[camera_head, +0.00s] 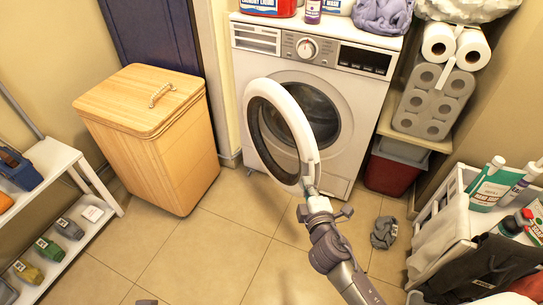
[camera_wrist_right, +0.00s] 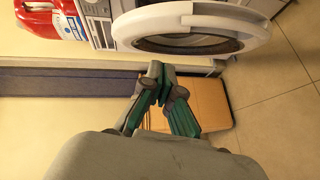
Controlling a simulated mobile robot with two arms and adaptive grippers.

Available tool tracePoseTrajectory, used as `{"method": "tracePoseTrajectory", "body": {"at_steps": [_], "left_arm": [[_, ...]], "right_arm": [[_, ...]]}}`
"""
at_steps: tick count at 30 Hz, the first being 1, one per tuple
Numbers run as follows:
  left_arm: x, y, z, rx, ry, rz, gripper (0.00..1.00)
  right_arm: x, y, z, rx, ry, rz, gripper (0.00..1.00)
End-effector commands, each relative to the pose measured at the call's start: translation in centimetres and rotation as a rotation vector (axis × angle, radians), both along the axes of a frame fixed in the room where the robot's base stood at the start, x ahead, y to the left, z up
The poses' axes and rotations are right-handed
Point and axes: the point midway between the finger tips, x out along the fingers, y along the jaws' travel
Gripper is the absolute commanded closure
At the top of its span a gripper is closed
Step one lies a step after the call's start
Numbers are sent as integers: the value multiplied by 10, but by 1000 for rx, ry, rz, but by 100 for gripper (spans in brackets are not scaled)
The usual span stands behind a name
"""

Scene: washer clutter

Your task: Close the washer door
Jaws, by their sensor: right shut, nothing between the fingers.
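The white washer (camera_head: 312,75) stands at the back wall. Its round door (camera_head: 306,128), a white ring with dark glass, stands swung wide open, out to the front left of the drum opening. My right gripper (camera_head: 311,189) is shut and empty at the door's lower right edge; whether it touches the rim I cannot tell. In the right wrist view the door (camera_wrist_right: 190,22) lies beyond the closed fingers (camera_wrist_right: 160,78), which have green pads. My left gripper cannot be made out; only a small grey piece shows at the head view's bottom edge.
A wooden hamper (camera_head: 150,135) stands left of the washer. A white shelf (camera_head: 55,160) is at far left, a white cart (camera_head: 455,215) with bottles at right. A grey cloth (camera_head: 384,232) lies on the tiles. The floor before the washer is otherwise clear.

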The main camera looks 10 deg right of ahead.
Motion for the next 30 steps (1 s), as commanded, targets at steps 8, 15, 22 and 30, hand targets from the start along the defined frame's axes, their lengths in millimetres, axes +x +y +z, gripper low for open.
{"method": "tracePoseTrajectory", "body": {"at_steps": [8, 15, 22, 30], "left_arm": [[-11, 6, 10, 24, 19, -10, 100], [-15, 6, 17, 22, 12, -8, 100], [-15, 6, 10, 21, 11, -7, 100], [-15, 6, 7, 20, 11, -7, 100]], "right_arm": [[27, 0, 5, -25, -25, 9, 100], [78, -2, -4, -22, -23, 8, 100], [113, -17, -12, -23, -20, 6, 100], [126, -32, -15, -20, -20, 7, 100]]}}
